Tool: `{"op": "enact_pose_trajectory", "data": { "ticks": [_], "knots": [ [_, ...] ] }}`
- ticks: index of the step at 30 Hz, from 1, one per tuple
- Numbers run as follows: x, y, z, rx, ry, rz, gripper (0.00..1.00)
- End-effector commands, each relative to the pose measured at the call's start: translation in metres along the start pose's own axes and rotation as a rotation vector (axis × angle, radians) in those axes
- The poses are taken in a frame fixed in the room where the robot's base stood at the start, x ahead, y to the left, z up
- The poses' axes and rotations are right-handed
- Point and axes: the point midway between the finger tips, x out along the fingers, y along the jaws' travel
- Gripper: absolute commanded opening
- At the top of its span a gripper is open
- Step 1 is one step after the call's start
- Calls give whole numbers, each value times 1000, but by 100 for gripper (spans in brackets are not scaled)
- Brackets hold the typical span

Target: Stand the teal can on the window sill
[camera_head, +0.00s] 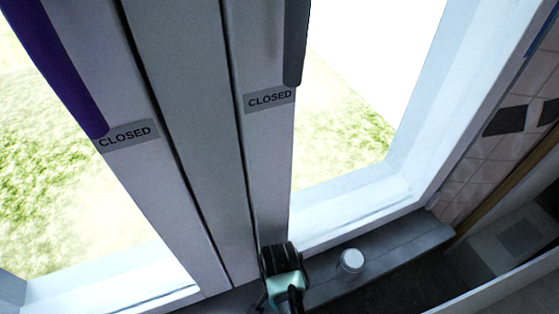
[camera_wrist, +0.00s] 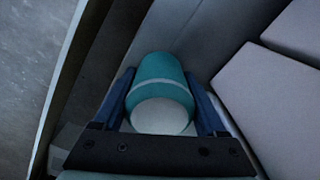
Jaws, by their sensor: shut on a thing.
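In the wrist view the teal can (camera_wrist: 157,72), with a pale round end facing the camera, sits between the dark blue fingers of my gripper (camera_wrist: 162,92). My gripper is shut on it. In the head view the end of my arm is at the bottom centre, in front of the window post; the can cannot be made out clearly there. The dark grey window sill (camera_head: 405,240) runs below the right window, just right of my arm's end. Whether the can touches the sill cannot be told.
A small pale cylinder (camera_head: 351,261) stands on the sill close to the right of my arm. The sill is bare farther right. Both window sashes carry "CLOSED" labels (camera_head: 269,99). A tiled wall (camera_head: 490,155) bounds the right side.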

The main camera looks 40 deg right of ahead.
Motion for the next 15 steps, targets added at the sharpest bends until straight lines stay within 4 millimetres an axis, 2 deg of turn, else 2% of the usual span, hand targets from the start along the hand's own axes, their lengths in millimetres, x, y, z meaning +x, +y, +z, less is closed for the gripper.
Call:
{"op": "enact_pose_trajectory", "data": {
  "ticks": [11, 12, 15],
  "knots": [
    [3, -2, -1, 0, 1, -1, 4],
    [4, -1, -1, 0, 1, -1, 77],
    [4, -1, -1, 0, 1, -1, 95]
  ]
}}
